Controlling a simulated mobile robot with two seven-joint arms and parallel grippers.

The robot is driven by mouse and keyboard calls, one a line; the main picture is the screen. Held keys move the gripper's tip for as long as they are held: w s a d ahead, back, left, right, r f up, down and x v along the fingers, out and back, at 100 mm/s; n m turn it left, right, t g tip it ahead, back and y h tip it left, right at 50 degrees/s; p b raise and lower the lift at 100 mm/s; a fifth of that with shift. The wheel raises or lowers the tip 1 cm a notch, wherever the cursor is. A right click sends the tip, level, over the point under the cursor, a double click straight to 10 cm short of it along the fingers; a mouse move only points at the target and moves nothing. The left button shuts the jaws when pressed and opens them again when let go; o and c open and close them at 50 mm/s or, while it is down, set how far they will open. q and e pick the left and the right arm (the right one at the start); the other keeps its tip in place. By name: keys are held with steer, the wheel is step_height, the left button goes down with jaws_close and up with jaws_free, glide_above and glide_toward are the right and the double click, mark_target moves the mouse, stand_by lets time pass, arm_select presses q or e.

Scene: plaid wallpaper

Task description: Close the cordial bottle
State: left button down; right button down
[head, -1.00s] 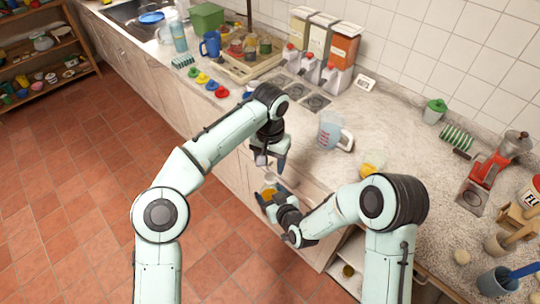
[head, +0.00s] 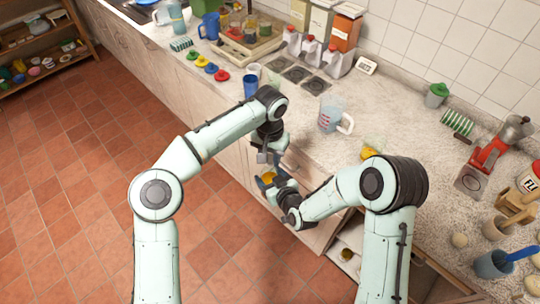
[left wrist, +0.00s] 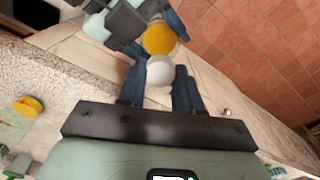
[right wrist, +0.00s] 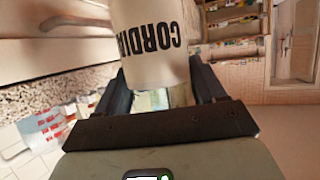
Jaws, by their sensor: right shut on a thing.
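The cordial bottle (right wrist: 155,45) is large in the right wrist view, pale with the black word CORDIAL. My right gripper (head: 274,182) is shut on it, in front of the counter. From above, the bottle shows as a yellow-orange round top in the head view (head: 267,178) and left wrist view (left wrist: 160,38). A white rounded stopper (left wrist: 160,71) sits between the fingers of my left gripper (head: 267,157), which looks shut on it. The stopper overlaps the near edge of the yellow top in the left wrist view; whether they touch I cannot tell.
The counter (head: 300,125) runs behind both grippers, with a measuring jug (head: 331,117) and a blue cup (head: 250,86) on it. An open drawer or compartment (head: 348,250) is low beside my right arm. The tiled floor (head: 80,190) at left is clear.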

arm_select(q)
steer(key=shift+m, duration=0.9)
steer(key=c, duration=0.7)
jaws_free()
step_height(320, 180, up, 12)
